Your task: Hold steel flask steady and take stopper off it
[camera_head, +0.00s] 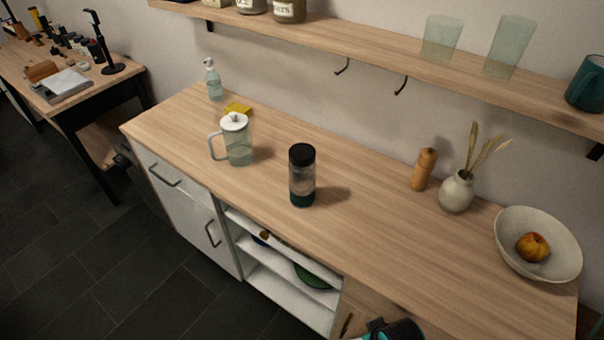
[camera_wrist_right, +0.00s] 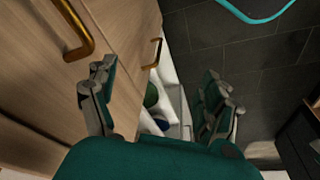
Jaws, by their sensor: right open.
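The flask (camera_head: 301,186) stands upright on the wooden counter, near its front edge in the middle of the head view. Its body is greyish with a dark green base, and a black stopper (camera_head: 302,154) sits on its top. My right gripper (camera_wrist_right: 160,88) is open in the right wrist view, with nothing between its fingers. It points at the cabinet fronts and floor, away from the flask. A teal and black part of mine shows at the bottom edge of the head view. My left gripper is in neither view.
A glass pitcher (camera_head: 238,150) stands left of the flask, with a spray bottle (camera_head: 214,85) behind. A wooden mill (camera_head: 424,170), a vase (camera_head: 457,192) and a bowl (camera_head: 508,254) stand to the right. A shelf (camera_head: 380,53) overhangs the back. Counter around the flask is clear.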

